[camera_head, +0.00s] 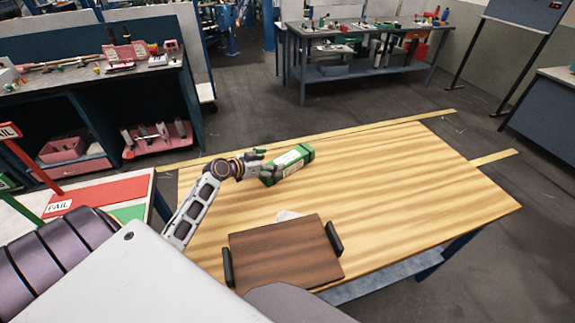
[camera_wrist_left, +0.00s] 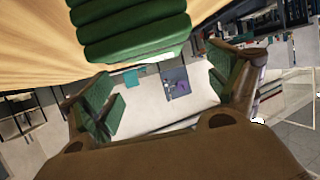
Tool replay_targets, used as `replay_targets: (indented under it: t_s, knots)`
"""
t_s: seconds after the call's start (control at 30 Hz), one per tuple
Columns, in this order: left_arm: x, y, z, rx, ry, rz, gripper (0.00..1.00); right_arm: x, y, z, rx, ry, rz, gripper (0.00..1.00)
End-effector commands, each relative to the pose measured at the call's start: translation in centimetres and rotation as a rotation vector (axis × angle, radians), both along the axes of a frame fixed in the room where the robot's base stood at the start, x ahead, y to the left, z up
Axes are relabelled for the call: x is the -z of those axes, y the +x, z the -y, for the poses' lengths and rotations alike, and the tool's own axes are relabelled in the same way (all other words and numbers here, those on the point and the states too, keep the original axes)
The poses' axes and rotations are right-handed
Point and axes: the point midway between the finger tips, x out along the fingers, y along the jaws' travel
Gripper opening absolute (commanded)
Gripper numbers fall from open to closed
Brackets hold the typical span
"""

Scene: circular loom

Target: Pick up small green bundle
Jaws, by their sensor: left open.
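The small green bundle (camera_head: 288,165), with a pale label on its side, lies on the wooden table (camera_head: 400,180) toward its back left. In the left wrist view the bundle (camera_wrist_left: 132,28) shows as a ribbed green shape at the top, beyond the fingers. My left gripper (camera_head: 264,164) is at the bundle's left end, very close to it. Its fingers are spread, with green pads, and nothing shows between them in the left wrist view (camera_wrist_left: 165,95). I cannot tell whether a finger touches the bundle. My right gripper is not in view.
A brown board (camera_head: 285,252) with dark side handles lies at the table's front, with a small white item (camera_head: 289,215) behind it. The table's right half is clear.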

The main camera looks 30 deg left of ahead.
Motion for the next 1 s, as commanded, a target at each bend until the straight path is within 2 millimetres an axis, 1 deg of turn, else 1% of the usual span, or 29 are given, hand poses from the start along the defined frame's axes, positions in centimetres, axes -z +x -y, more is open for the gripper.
replay_targets:
  t_s: [0.1,0.2,0.77,1.0]
  knots:
    - [0.4,0.8,0.3,0.001,-0.002,0.001,0.89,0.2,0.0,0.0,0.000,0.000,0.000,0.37]
    - [0.5,1.2,0.4,0.000,0.000,0.000,0.89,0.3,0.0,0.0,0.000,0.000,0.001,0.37]
    - [0.6,1.6,0.6,0.000,0.000,0.001,0.89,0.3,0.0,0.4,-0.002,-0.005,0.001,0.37]
    - [1.1,3.0,1.2,0.001,-0.001,0.001,0.89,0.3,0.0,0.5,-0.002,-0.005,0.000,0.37]
